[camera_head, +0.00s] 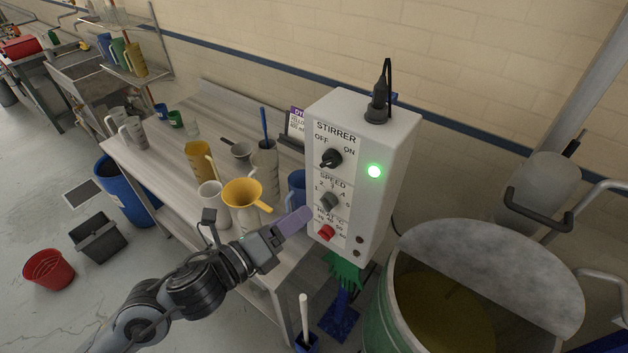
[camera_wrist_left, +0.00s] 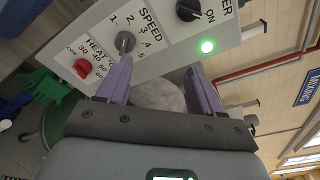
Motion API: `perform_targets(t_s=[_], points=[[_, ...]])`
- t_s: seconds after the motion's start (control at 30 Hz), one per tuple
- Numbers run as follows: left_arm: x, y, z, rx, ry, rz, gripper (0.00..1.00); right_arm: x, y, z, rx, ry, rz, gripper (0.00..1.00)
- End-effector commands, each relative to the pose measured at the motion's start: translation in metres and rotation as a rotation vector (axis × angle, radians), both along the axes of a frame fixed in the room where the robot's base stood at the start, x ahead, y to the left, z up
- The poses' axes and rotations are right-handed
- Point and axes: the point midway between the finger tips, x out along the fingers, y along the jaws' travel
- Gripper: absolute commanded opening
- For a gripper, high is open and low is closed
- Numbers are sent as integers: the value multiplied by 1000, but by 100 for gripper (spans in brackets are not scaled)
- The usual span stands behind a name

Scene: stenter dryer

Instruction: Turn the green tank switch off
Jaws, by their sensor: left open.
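The stirrer control box (camera_head: 347,120) is white, with a black OFF/ON switch knob (camera_head: 331,158) at the top. The switch also shows at the top of the left wrist view (camera_wrist_left: 188,10). A green lamp (camera_head: 374,171) beside it is lit. A grey speed knob (camera_head: 329,201) and a red heat knob (camera_head: 326,232) sit below. My left gripper (camera_head: 294,221) is open and empty, at the lower left of the box, below the switch. In the left wrist view its two purple fingers (camera_wrist_left: 160,80) are apart, near the speed knob. My right gripper is not in view.
The green tank (camera_head: 376,318) with a grey half lid (camera_head: 490,262) stands right of the box. A table (camera_head: 165,170) with jugs, a yellow funnel (camera_head: 243,194) and cups lies left. Green gloves (camera_head: 343,270) hang below the box. A black plug (camera_head: 378,100) tops it.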

Motion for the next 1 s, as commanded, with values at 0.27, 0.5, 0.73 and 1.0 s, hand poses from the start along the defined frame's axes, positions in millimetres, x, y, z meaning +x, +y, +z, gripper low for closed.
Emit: perform_targets(t_s=[0.27, 0.5, 0.73, 1.0], points=[[17, 10, 45, 35, -133, 15, 66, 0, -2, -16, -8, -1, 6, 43], [35, -6, 52, 32, -141, 15, 66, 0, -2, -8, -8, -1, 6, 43], [64, -30, 53, 31, -141, 16, 66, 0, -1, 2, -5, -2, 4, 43], [90, -52, 52, 32, -141, 16, 66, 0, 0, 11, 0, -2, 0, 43]])
